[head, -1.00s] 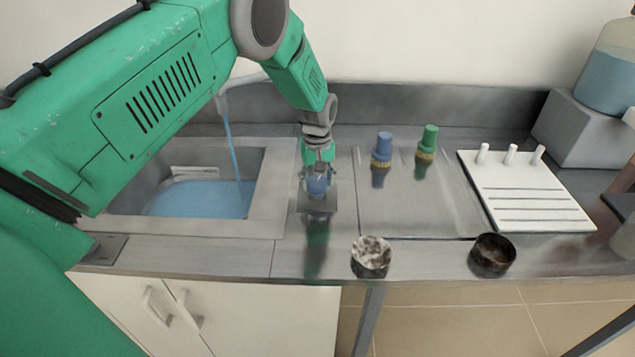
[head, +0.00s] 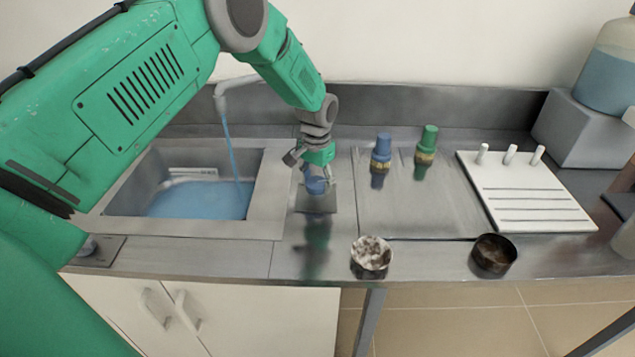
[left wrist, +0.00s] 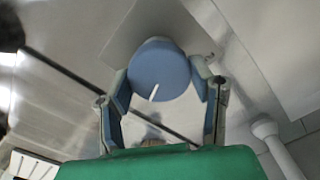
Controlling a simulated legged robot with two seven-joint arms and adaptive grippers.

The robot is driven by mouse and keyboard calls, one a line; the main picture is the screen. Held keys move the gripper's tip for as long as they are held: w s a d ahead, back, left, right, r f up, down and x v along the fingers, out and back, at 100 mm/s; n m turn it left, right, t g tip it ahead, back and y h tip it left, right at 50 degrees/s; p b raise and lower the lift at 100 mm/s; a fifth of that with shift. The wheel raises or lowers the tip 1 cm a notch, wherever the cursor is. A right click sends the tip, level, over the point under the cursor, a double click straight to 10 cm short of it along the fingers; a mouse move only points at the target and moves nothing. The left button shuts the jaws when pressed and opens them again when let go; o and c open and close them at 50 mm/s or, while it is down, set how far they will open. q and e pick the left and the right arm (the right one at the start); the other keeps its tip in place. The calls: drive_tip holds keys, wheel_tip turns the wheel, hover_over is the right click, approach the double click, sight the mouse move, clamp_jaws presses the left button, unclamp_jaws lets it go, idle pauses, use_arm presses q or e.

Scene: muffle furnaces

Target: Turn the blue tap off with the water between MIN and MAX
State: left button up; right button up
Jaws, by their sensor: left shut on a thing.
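The blue tap (head: 314,186) is a round knob on a metal plate right of the sink. In the left wrist view the knob (left wrist: 159,68) shows a white mark pointing down and slightly left. My left gripper (head: 312,176) is shut on the knob, with a finger on either side of it. Water (head: 200,199) stands in the sink (head: 272,185), and a stream runs into it from the spout (head: 232,88). A pale label (head: 193,171) is on the sink's back wall, above the water; its marks are too small to read. My right gripper is not in view.
Two small dishes, one pale (head: 371,257) and one dark (head: 493,255), sit at the front edge. A white pegged board (head: 530,192) lies further right.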

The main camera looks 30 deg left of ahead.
sight(317, 181)
use_arm(q)
drive_tip(key=shift+w+r+m, duration=0.1)
drive_tip(key=shift+m, duration=0.9)
drive_tip(key=shift+w+r+m, duration=0.1)
drive_tip(key=shift+m, duration=0.9)
drive_tip(key=o, duration=1.2)
drive_tip(key=shift+c, duration=0.2)
drive_tip(key=shift+s+f, duration=0.1)
drive_tip(key=shift+r, duration=0.35)
wheel_tip(317, 181, up, 11)
drive_tip(key=shift+a, duration=0.1)
